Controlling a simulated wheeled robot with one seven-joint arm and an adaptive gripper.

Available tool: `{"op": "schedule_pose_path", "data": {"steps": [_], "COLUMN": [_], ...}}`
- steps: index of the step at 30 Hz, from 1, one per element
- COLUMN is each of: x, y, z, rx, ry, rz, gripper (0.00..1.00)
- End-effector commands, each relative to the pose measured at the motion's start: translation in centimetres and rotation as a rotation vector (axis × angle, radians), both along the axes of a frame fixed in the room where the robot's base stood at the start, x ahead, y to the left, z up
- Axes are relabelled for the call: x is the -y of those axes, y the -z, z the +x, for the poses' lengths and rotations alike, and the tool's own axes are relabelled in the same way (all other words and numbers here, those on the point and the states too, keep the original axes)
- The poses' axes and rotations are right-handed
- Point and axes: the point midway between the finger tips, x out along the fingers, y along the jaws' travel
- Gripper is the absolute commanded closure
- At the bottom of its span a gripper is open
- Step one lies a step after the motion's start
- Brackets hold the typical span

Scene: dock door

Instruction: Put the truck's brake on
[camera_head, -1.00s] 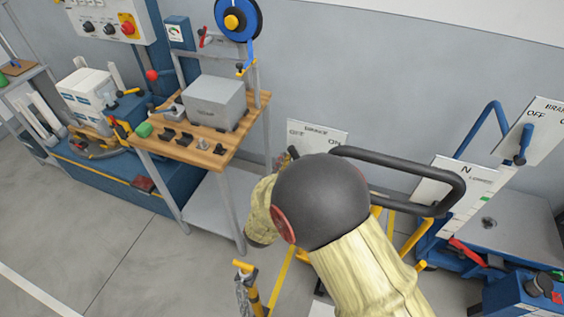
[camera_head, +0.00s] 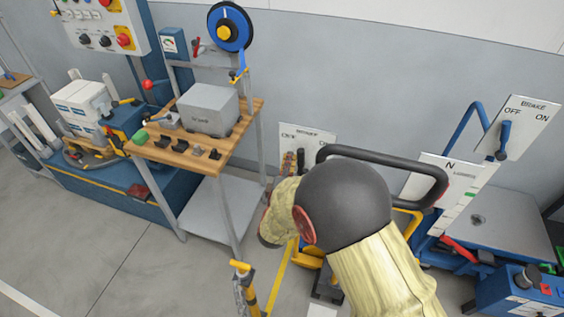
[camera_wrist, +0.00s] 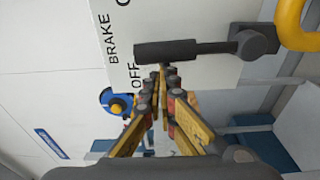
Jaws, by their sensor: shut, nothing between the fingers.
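A white brake panel (camera_head: 311,142) with OFF at left and ON at right stands behind my gripper (camera_head: 294,162) in the head view. In the wrist view the panel (camera_wrist: 205,20) is turned sideways, with BRAKE and OFF readable. A dark brake lever (camera_wrist: 165,50) extends left from its pivot at the panel's right, lying between OFF and the partly cut-off second label. My gripper (camera_wrist: 160,78) is shut and empty, its fingertips right beside the lever's grip on the OFF side. I cannot tell whether they touch. My wrist hides part of the truck in the head view.
A second brake panel (camera_head: 533,112) with a blue lever (camera_head: 503,140) stands at right, beside a panel marked N (camera_head: 440,180). A wooden workbench (camera_head: 225,150) stands left. Grey floor is open at lower left.

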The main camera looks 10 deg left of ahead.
Motion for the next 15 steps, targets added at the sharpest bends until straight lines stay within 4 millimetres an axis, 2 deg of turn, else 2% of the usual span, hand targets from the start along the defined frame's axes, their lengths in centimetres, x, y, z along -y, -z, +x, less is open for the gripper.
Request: {"op": "schedule_pose_path", "data": {"steps": [6,15], "x": [2.4,4.9], "y": [-0.3,-0.4], "z": [-0.2,-0.4], "rx": [0.016,0.032], "ry": [0.002,0.001], "rz": [0.199,0.423], "gripper": [1.00,1.00]}}
